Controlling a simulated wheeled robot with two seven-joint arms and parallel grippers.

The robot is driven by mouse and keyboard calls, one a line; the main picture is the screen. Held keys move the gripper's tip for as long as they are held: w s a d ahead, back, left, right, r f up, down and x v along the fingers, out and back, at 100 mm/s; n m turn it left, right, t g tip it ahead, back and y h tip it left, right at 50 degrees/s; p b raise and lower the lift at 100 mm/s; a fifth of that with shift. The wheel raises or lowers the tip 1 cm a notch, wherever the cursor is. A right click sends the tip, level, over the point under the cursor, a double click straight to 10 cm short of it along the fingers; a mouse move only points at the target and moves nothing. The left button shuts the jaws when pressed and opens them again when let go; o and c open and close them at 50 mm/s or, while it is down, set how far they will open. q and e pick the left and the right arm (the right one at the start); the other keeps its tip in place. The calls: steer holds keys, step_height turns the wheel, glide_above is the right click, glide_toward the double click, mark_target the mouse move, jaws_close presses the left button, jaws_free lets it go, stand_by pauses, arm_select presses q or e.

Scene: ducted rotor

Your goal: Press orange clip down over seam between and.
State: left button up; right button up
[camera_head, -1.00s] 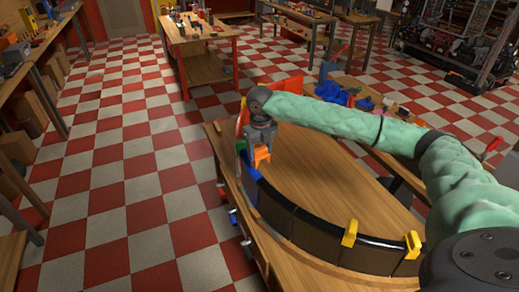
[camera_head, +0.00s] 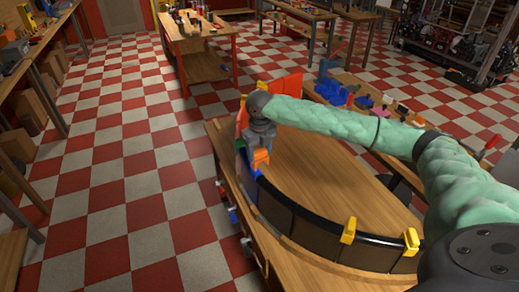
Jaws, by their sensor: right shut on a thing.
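The orange clip (camera_head: 260,158) is at the left end of the curved ring wall on the round bench. My right gripper (camera_head: 258,148) points down from above and is shut on the clip. The clip is at the wall's top edge, beside a blue section (camera_head: 243,166) and the dark brown curved section (camera_head: 275,199). I cannot tell whether it touches the seam, which the gripper and clip partly hide. Two yellow clips (camera_head: 348,231) and (camera_head: 411,241) sit on the dark section's rim. My left gripper is out of view.
Red-orange wall sections (camera_head: 283,91) stand at the back of the ring. The wooden bench top (camera_head: 335,185) inside the ring is clear. Blue parts (camera_head: 335,92) lie on a bench behind. The checkered floor at left is open.

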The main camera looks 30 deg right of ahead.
steer(key=shift+f, duration=1.15)
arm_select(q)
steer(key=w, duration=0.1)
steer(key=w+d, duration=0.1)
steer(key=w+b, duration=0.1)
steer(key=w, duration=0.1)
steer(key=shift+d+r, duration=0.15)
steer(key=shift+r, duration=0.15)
arm_select(e)
step_height(320, 180, down, 5)
steer(key=shift+f, duration=0.1)
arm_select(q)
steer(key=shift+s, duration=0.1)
